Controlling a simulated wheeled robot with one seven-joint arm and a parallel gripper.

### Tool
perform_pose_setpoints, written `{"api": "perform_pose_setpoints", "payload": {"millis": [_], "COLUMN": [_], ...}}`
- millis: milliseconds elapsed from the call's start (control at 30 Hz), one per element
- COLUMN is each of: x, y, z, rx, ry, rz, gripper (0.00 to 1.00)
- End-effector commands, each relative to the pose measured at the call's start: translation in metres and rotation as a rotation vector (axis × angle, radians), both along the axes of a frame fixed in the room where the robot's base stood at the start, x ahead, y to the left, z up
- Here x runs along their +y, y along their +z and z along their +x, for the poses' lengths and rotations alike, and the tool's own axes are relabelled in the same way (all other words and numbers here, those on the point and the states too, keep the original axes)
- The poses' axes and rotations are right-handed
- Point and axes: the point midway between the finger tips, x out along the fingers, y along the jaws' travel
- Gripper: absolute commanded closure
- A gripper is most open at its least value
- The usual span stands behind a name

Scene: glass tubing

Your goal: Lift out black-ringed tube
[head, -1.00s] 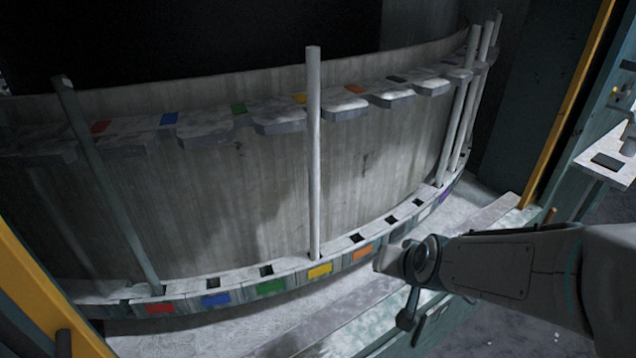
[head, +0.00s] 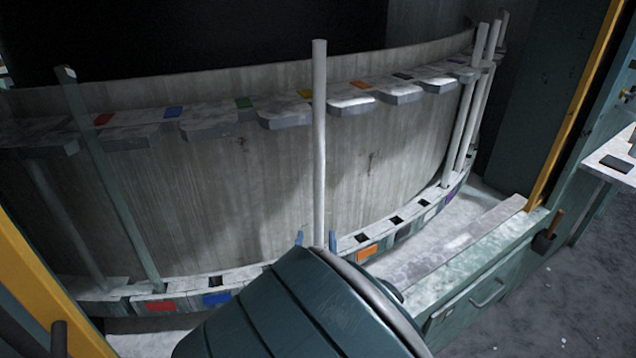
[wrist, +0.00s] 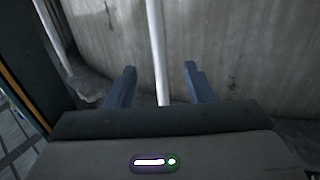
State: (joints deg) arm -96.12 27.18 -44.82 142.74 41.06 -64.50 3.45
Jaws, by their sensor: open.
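A pale upright tube (head: 319,140) stands in the rack near the middle of the head view, by the upper yellow mark (head: 306,93). Its foot is hidden behind my arm. I make out no black ring on it. My gripper (head: 316,240) is open, with its blue fingertips low on either side of this tube. In the wrist view the tube (wrist: 157,50) runs down between the two spread fingers (wrist: 158,82), with a gap on each side. Other tubes stand at the left (head: 112,190) and at the far right (head: 464,115); no black ring shows on them either.
A curved rack has a lower row of square holes with coloured marks, such as red (head: 161,306) and orange (head: 367,254), and an upper row of grey ledges (head: 285,118). A curved concrete wall (head: 390,150) stands close behind. A yellow post (head: 570,105) rises at the right.

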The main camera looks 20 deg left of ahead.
Motion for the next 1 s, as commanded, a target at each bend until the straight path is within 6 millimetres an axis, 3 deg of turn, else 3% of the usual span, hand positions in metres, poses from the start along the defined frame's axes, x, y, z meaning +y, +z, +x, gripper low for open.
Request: {"api": "perform_pose_setpoints", "payload": {"millis": [400, 667, 1000], "x": [0.020, 0.024, 0.032], "y": [0.002, 0.002, 0.003], "z": [0.069, 0.086, 0.127], "rx": [-0.011, -0.009, -0.009], "ry": [0.000, 0.000, 0.000], "rz": [-0.001, -0.001, -0.002], "gripper": [0.52, 0.52, 0.52]}}
